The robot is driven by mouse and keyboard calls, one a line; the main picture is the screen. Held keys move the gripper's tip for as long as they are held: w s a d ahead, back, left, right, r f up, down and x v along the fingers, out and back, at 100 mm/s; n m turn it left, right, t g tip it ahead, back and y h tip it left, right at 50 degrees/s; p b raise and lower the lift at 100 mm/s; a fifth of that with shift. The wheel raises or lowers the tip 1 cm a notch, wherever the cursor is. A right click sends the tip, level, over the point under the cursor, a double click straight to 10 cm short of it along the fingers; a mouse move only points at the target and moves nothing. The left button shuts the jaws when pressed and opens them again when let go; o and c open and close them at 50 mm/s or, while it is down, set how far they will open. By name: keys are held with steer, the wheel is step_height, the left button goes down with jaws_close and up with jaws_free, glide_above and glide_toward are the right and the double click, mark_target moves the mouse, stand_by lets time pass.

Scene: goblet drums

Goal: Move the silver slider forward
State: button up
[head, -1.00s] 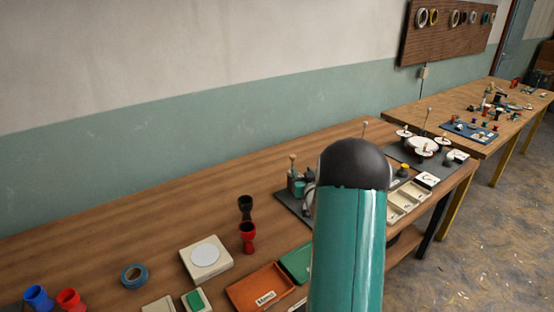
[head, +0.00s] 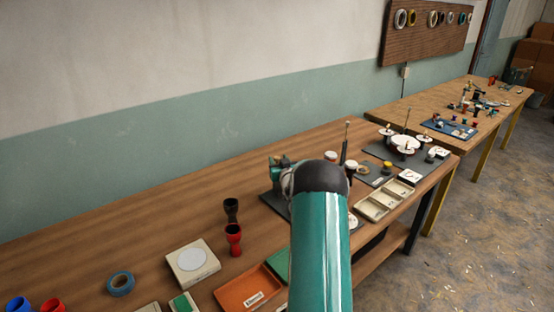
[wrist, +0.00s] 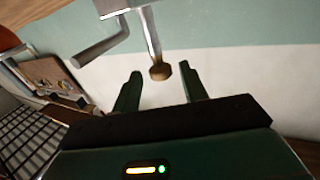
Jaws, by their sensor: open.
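My gripper (wrist: 160,88) is open, its two dark green fingers apart and nothing between their tips. In the wrist view a silver metal part (wrist: 118,6) is at the top, with a grey round bar (wrist: 100,46) angled down to the left. A thin silver rod with a brown knob (wrist: 160,71) reaches down just beyond the gap between the fingertips. I cannot tell which silver piece is the slider. In the head view my arm hides most of the device on the dark base plate (head: 273,203), and I cannot make out the fingertips there.
On the wooden bench are a black goblet drum (head: 231,210), a red goblet drum (head: 233,240), a white-disc box (head: 192,262), blue tape (head: 120,284) and an orange tray (head: 248,290). A sectioned tray (head: 383,201) is to the right. The bench's back left is clear.

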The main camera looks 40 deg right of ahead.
steer(key=shift+x, duration=1.1)
steer(key=shift+a, duration=0.1)
jaws_close()
steer(key=shift+s+a, duration=0.1)
steer(key=shift+s, duration=1.05)
steer(key=shift+s+a, duration=0.15)
steer(key=shift+s, duration=1)
steer(key=shift+s+f, duration=0.15)
jaws_free()
steer(key=shift+s, duration=0.15)
steer(key=v, duration=1.3)
steer(key=shift+s+a, duration=0.15)
steer(key=shift+s, duration=0.05)
